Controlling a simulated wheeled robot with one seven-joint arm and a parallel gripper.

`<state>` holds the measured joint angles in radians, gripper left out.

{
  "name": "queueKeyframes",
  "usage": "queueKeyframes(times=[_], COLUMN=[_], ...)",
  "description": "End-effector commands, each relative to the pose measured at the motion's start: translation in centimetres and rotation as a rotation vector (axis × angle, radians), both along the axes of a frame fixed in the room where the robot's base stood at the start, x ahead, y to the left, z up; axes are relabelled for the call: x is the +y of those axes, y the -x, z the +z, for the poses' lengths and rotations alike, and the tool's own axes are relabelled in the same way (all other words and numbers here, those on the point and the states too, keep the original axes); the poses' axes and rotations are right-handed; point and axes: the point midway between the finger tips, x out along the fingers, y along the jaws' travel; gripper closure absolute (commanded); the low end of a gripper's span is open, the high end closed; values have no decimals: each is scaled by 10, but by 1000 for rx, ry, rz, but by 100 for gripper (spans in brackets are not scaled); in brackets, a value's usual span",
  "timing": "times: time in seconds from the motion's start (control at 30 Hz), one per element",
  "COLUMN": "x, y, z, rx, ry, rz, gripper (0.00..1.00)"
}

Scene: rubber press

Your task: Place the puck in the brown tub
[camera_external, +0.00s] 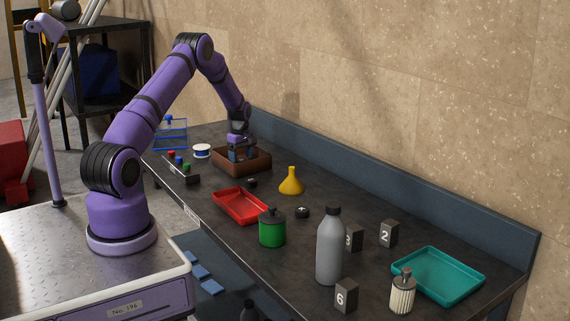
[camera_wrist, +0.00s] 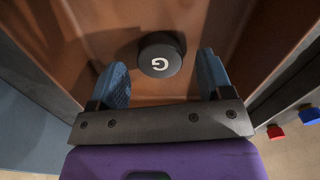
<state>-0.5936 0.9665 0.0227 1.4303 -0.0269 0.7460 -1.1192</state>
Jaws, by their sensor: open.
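The brown tub (camera_external: 257,165) stands on the bench near its far end, by the back wall panel. My gripper (camera_external: 241,157) reaches down into the tub. In the wrist view my gripper (camera_wrist: 165,82) is open, with its blue fingers apart.
A red tray (camera_external: 240,206), yellow funnel (camera_external: 291,182), green canister (camera_external: 272,230) and grey bottle (camera_external: 330,250) stand along the bench. A block with coloured knobs (camera_external: 183,168) and a white spool (camera_external: 202,151) are left of the tub. A teal tray (camera_external: 437,276) is at the right.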

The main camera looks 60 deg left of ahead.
Motion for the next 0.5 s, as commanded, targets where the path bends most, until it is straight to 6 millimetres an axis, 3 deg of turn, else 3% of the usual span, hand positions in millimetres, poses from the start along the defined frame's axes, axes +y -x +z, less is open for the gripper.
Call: queueKeyframes(times=[0.3,0.5], x=[0,0], y=[0,-1], z=[65,93], rx=[-2,-2], ry=[-2,-1], rz=[0,-1], gripper=[27,27])
